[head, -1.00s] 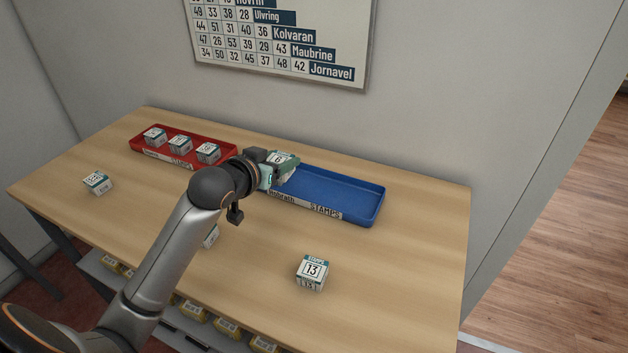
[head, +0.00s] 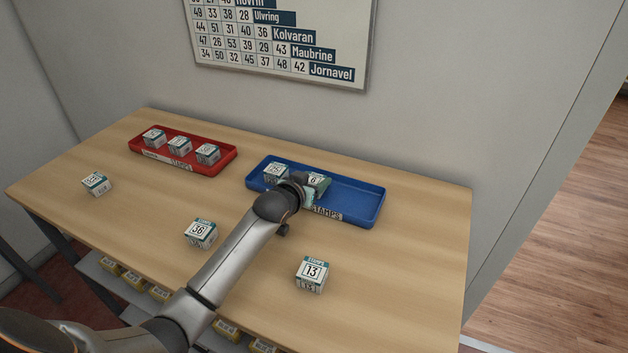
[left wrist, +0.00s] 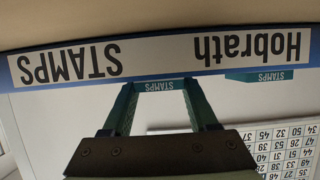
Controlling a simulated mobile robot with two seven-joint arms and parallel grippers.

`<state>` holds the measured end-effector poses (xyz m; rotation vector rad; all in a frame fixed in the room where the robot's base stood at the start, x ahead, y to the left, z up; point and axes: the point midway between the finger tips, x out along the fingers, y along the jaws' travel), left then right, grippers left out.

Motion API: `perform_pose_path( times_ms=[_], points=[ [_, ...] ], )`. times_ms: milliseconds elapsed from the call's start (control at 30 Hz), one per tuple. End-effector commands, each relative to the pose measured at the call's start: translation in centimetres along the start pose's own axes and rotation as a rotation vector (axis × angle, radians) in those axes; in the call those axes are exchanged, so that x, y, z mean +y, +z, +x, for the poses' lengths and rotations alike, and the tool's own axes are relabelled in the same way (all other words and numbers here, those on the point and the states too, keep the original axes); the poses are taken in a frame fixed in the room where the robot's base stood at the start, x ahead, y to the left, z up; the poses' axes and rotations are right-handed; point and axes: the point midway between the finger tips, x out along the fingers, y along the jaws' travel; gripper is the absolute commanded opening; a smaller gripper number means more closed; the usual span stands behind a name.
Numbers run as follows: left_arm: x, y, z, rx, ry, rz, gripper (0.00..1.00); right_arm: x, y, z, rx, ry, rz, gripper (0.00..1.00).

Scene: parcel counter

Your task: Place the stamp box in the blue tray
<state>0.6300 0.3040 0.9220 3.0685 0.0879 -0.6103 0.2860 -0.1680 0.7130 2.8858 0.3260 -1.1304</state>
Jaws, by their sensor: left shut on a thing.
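The blue tray (head: 355,201) lies at the back right of the table; the left wrist view shows its front label, Hobrath STAMPS (left wrist: 160,58), upside down. My left gripper (head: 313,190) is at the middle of this tray, shut on a white and teal stamp box marked 6 (head: 317,181). In the left wrist view the held box (left wrist: 160,86) shows between the two fingers. I cannot tell whether it touches the tray floor. Another stamp box (head: 275,172) sits in the tray's left end, a little apart from the held one. My right gripper is not in view.
A red tray (head: 222,166) with three stamp boxes stands at the back left. Loose boxes lie on the table: one at the left (head: 96,183), one marked 36 (head: 200,233) and one marked 13 (head: 311,274). The blue tray's right part is empty. A number chart (head: 280,40) hangs behind.

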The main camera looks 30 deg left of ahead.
Motion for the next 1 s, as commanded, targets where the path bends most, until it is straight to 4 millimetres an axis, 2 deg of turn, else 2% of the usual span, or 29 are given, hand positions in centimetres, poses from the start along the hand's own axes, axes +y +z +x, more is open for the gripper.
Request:
perform_pose_path(
  times_ms=[300, 333, 567, 867, 1000],
  points=[
    [0.0, 0.3, 0.1, 0.000, 0.000, 0.000, 0.00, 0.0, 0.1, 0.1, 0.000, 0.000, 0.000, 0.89],
    [0.0, 0.2, 0.1, 0.000, 0.000, 0.000, 0.63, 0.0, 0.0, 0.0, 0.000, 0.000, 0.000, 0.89],
    [0.0, 0.2, 0.1, 0.000, 0.000, 0.000, 0.89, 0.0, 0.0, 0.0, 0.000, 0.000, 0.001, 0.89],
    [0.0, -0.1, -0.1, 0.001, 0.000, 0.000, 0.89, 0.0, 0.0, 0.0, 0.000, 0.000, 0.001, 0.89],
    [0.0, 0.0, -1.0, 0.000, 0.000, 0.001, 0.89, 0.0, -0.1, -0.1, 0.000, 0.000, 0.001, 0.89]
  ],
)
